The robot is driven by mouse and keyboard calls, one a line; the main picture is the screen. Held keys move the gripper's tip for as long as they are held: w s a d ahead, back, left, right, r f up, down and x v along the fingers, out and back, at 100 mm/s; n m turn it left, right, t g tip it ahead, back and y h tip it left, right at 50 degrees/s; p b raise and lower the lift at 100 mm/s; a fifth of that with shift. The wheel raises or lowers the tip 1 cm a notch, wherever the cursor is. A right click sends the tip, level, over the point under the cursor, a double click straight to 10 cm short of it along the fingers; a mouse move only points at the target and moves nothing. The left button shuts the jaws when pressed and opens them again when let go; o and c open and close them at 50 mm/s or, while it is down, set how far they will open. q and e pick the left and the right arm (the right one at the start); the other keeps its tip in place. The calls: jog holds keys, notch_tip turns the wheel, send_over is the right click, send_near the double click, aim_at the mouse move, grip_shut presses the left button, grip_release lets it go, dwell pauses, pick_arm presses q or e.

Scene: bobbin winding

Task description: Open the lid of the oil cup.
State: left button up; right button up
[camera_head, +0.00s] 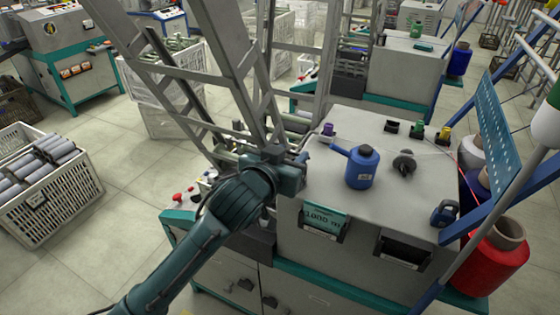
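A blue oil can (362,167) with a spout pointing left stands upright on the grey machine top. I cannot pick out the oil cup or its lid for certain. My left gripper (304,158) is at the left edge of the machine top, left of the blue can and apart from it. Its fingers are small and partly hidden by its own body, so I cannot tell whether they are open or shut. A small purple piece (327,129) sits just beyond the gripper. My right gripper is not in view.
A tall grey metal frame (225,50) rises right behind my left gripper. A dark round knob (404,163), a green piece (417,131) and a yellow piece (443,136) are on the machine top. A blue padlock-shaped item (444,213) and a red spool (494,256) are at the right.

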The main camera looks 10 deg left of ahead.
pick_arm(q)
jog(key=b+v, duration=0.1)
jog(key=v, duration=1.2)
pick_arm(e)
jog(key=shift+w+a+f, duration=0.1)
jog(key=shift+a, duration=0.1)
